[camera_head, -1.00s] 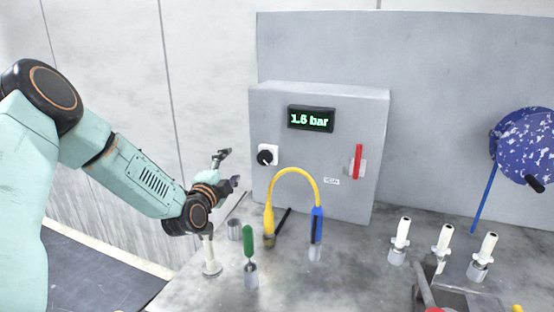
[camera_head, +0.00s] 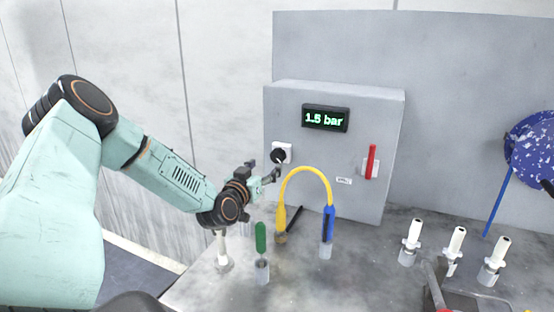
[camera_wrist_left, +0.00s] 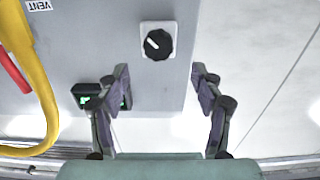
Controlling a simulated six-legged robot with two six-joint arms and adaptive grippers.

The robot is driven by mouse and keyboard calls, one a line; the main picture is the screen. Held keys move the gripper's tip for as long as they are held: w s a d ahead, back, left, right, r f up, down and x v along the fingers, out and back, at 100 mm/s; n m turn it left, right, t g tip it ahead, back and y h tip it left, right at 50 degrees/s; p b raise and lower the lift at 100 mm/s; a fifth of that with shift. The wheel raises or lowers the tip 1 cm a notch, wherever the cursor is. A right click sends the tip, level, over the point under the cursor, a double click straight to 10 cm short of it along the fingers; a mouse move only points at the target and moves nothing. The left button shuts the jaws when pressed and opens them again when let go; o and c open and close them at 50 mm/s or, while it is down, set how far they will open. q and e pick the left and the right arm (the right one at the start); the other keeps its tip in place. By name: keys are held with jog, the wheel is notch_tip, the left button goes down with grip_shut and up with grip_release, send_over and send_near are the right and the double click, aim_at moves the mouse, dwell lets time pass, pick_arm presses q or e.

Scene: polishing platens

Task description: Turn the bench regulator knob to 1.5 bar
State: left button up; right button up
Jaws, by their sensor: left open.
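The regulator knob (camera_head: 278,156) is black on a white square plate, on the front of a grey box (camera_head: 290,108). In the left wrist view the knob (camera_wrist_left: 158,44) has a white pointer line set at a slant. My right gripper is not seen.
A yellow hose (camera_head: 305,169) loops to a blue-ended tool (camera_head: 328,225) in front of the box. A red lever (camera_head: 371,161) is on the box's right. A green-handled tool (camera_head: 261,238) and several white nozzles (camera_head: 411,242) stand on the bench. A blue speckled disc (camera_head: 532,150) is at far right.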

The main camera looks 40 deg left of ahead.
aim_at(276, 157)
pick_arm(q)
jog(key=x, duration=0.2)
jog(key=b+x, duration=0.1)
jog(key=x, duration=0.3)
jog(key=shift+d+f+b, duration=0.1)
jog(key=shift+f+b, duration=0.15)
jog(key=shift+b, duration=0.15)
jog(key=shift+w+r, duration=0.15)
jog(key=shift+w, duration=0.45)
jog(key=shift+w+a, duration=0.2)
jog(key=shift+w, duration=0.15)
jog(key=shift+c, duration=0.3)
jog(key=shift+s, duration=0.15)
jog(key=c, duration=1)
jog(key=shift+c, duration=0.4)
